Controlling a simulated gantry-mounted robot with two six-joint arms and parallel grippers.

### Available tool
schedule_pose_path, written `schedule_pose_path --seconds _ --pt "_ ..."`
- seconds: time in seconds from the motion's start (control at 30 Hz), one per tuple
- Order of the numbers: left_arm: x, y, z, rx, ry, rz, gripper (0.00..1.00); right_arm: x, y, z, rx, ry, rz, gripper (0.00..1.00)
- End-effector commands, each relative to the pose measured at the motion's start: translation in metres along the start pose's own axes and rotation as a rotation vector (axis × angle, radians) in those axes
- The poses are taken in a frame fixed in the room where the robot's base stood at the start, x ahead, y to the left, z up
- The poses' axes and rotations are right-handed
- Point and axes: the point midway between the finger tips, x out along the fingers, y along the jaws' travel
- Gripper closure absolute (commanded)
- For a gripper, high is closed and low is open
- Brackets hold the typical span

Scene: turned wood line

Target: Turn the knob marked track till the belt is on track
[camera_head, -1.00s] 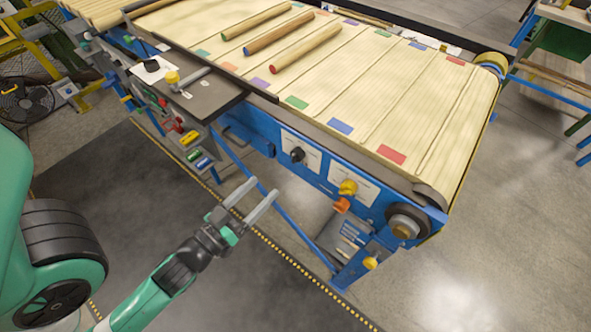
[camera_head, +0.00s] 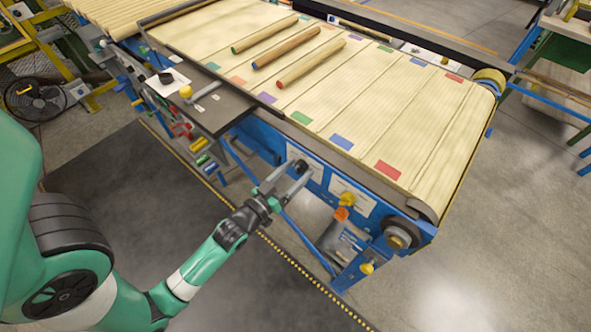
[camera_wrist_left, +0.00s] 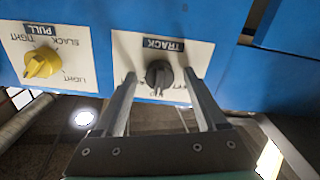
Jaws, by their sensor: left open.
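The black knob (camera_wrist_left: 158,76) sits on a white plate marked TRACK (camera_wrist_left: 163,44), upside down in the left wrist view. In the head view the same knob (camera_head: 301,167) is on the blue side frame. My left gripper (camera_head: 286,178) is open, its fingers pointing at the knob. In the left wrist view the fingertips (camera_wrist_left: 161,78) lie either side of the knob; I cannot tell whether they touch it. The pale ribbed belt (camera_head: 350,105) carries coloured patches along its edges and several wooden rods. My right gripper is not in view.
A yellow knob (camera_wrist_left: 41,64) marked PULL sits on a plate beside the TRACK plate, with an orange part (camera_head: 341,214) below it in the head view. A dark roller end (camera_head: 401,234) is at the frame's corner. A dark shelf (camera_head: 215,105) juts out left of the knobs.

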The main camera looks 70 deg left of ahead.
Motion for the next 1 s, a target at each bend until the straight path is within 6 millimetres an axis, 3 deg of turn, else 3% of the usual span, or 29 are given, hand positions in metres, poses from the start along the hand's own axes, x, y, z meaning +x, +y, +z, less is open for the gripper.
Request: schedule_pose_path --seconds 0.13,0.53,1.0 --pt "-0.0003 0.0000 0.0000 0.000 0.000 0.000 0.30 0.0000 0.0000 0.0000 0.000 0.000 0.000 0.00" --pt "-0.0006 0.0000 -0.0003 0.000 0.001 0.000 1.00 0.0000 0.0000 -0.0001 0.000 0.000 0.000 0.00" --pt "-0.0006 0.0006 -0.0018 0.076 0.001 0.000 1.00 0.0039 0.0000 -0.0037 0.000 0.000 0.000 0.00"
